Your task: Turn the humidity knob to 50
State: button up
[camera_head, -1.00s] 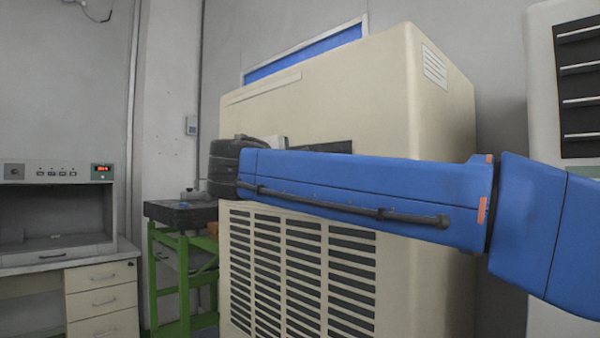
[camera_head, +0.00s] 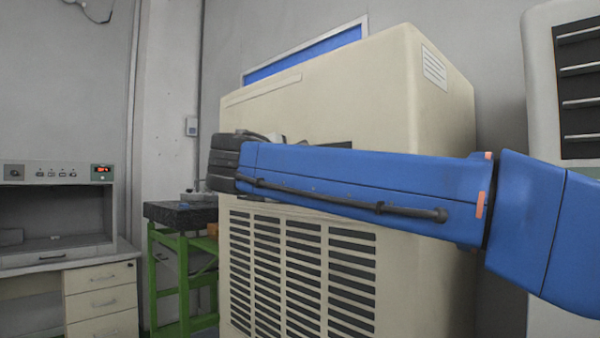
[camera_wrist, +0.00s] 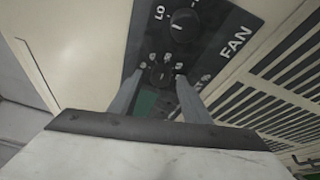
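In the wrist view a dark control panel (camera_wrist: 218,22) lettered FAN and LO fills the top middle. A larger black knob (camera_wrist: 183,27) sits on its upper part. A smaller dark knob (camera_wrist: 160,74) with small markings around it lies lower. My gripper (camera_wrist: 161,78) has its two grey fingers apart, one on each side of this smaller knob. Contact with the knob cannot be made out. The markings are too blurred to read, so the humidity label and setting are not clear. In the head view my blue arm covers most of the panel, and the fingers are hidden.
The panel belongs to a large beige cabinet (camera_head: 350,85) with a slatted vent (camera_head: 290,265) below. A green stand with a dark top (camera_head: 180,214) stands left of it. A desk unit (camera_head: 60,255) is at far left, and another cabinet (camera_head: 540,60) at right.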

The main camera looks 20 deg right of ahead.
jog(key=v, duration=1.7)
jog(key=shift+s+a, duration=0.15)
jog(key=shift+a, duration=0.05)
dwell(0.5)
